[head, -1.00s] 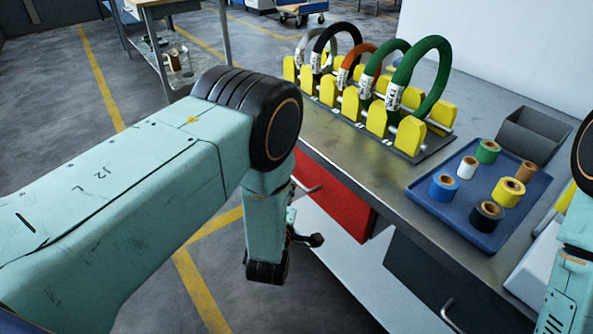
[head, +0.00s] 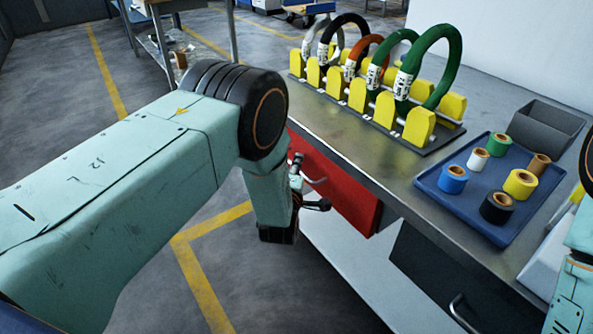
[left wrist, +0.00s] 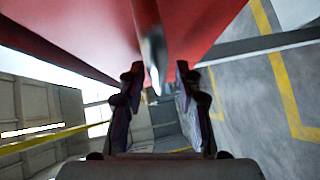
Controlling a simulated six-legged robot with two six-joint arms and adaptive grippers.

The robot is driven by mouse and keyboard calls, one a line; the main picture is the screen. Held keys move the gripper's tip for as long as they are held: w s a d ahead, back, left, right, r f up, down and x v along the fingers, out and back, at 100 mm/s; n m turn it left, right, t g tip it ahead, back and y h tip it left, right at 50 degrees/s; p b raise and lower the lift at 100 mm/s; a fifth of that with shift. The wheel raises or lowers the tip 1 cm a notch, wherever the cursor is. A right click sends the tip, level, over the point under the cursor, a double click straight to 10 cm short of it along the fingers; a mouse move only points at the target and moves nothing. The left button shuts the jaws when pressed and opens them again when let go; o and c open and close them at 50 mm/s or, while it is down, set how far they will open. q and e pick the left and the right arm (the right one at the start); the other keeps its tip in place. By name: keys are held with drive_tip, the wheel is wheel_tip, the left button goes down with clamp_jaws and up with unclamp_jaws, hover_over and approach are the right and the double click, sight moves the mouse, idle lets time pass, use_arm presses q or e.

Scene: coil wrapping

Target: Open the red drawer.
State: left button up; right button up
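The red drawer (head: 345,195) is under the workbench top and looks closed. Its metal handle shows in the head view (head: 317,181) and in the left wrist view (left wrist: 153,58). My left gripper (head: 309,183) is at the drawer front, beside the handle. In the left wrist view the two fingers of this gripper (left wrist: 157,78) stand apart, with the handle's near end between or just ahead of their tips. I see no clear contact. My right arm shows at the right edge, but its gripper is out of frame.
The workbench (head: 350,155) holds a yellow rack (head: 418,127) with several coils and a blue tray (head: 450,208) of tape rolls. A dark grey drawer (head: 425,265) with a handle is to the right of the red one. Floor left of the bench is open.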

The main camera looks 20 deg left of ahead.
use_arm(q)
drive_tip(key=shift+r, duration=0.1)
drive_tip(key=shift+c, duration=0.5)
clamp_jaws()
